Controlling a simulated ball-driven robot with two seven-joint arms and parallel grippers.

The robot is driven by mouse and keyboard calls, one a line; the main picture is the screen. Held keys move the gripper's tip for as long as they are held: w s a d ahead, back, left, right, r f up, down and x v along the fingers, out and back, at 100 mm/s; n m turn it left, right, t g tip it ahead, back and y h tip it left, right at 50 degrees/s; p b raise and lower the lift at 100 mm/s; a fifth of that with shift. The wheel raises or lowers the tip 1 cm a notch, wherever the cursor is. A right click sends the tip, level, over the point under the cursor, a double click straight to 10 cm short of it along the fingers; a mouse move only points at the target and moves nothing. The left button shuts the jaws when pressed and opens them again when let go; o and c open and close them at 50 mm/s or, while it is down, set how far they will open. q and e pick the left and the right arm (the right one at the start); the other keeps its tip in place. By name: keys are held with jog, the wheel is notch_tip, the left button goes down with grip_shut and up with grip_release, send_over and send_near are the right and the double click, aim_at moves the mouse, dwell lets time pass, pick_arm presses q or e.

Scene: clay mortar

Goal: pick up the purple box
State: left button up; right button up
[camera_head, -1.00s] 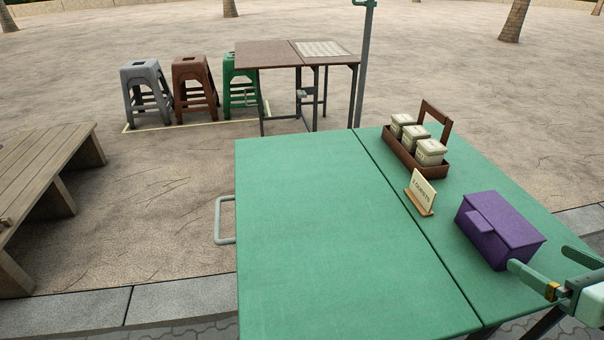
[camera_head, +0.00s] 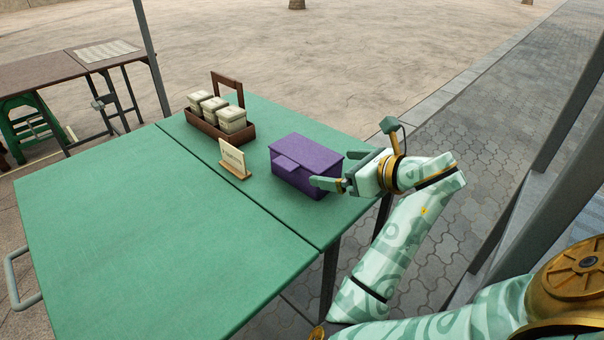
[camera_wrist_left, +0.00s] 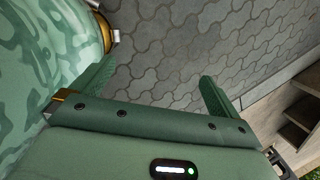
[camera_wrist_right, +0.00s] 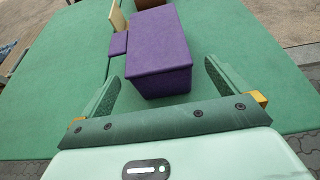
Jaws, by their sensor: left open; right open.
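The purple box (camera_head: 304,161) sits upright on the green table near its right edge, its lid shut. My right gripper (camera_head: 338,170) is at the box's right end, open, with one finger by the front side and the other toward the far side. In the right wrist view the box (camera_wrist_right: 158,55) lies ahead between the two spread fingers (camera_wrist_right: 160,88), with its near end at about fingertip depth; I cannot tell whether they touch it. My left gripper (camera_wrist_left: 157,85) is open and empty over grey paving, and is out of the head view.
The green table (camera_head: 130,215) is clear on its left and front. A small sign (camera_head: 234,160) stands left of the box, and a brown caddy (camera_head: 222,130) with several lidded jars stands behind the sign. Posts (camera_head: 575,110) rise at the right.

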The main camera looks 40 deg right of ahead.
aim_at(315, 163)
jog(key=shift+x, duration=0.95)
jog(key=shift+w+f+b, duration=0.15)
jog(key=shift+w+b, duration=0.1)
jog(key=shift+b, duration=0.05)
jog(key=b+x, duration=0.3)
jog(key=x, duration=0.1)
jog(key=shift+w+a, duration=0.15)
jog(key=shift+w, duration=0.3)
pick_arm(q)
jog(key=w+d+r+t+h, duration=0.1)
jog(key=w+d+r+t, duration=0.1)
jog(key=w+d, duration=0.2)
jog(key=shift+w+d+n+h, duration=0.3)
jog(key=shift+w+n+h, duration=0.1)
jog(key=shift+w, duration=0.55)
jog(key=shift+r, duration=0.1)
pick_arm(e)
jog(key=c, duration=1.1)
